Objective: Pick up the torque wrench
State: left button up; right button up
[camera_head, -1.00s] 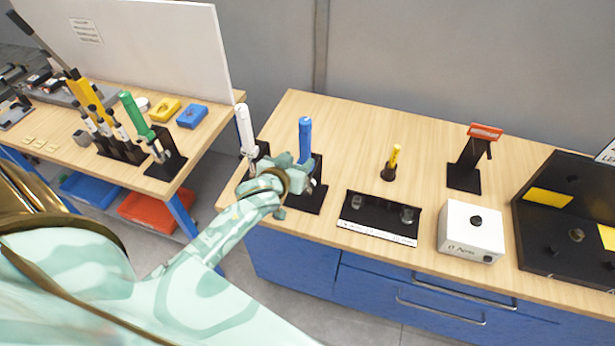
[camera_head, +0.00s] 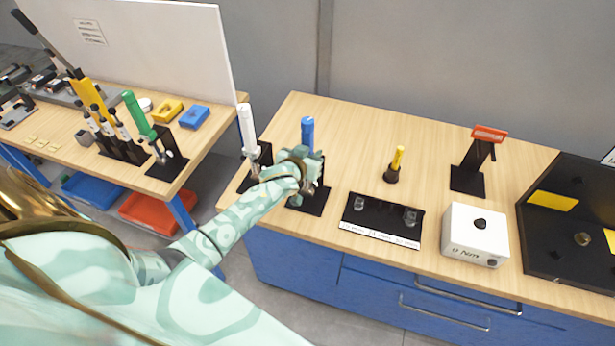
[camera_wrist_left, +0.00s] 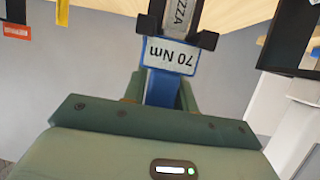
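A torque wrench with a blue handle (camera_head: 307,133) stands upright in a black stand (camera_head: 318,203) on the right bench. In the left wrist view, its grey shaft (camera_wrist_left: 180,14), a white "70 Nm" label (camera_wrist_left: 171,56) and blue part (camera_wrist_left: 162,88) show. My left gripper (camera_head: 308,163) is at this wrench, just below the handle in the head view. Its green finger parts lie on either side of the blue part. Whether they touch it is hidden. My right gripper is not in view.
A white-handled wrench (camera_head: 247,130) stands close to the left. A small yellow-handled tool (camera_head: 397,160), a black tray (camera_head: 382,218), a white box (camera_head: 474,234) and a red-topped stand (camera_head: 488,135) are to the right. A green-handled wrench (camera_head: 139,115) stands on the left bench.

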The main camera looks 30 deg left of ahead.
pick_arm(q)
grip_shut()
dwell(0.3)
dwell(0.8)
jog(key=shift+w+r, duration=0.1)
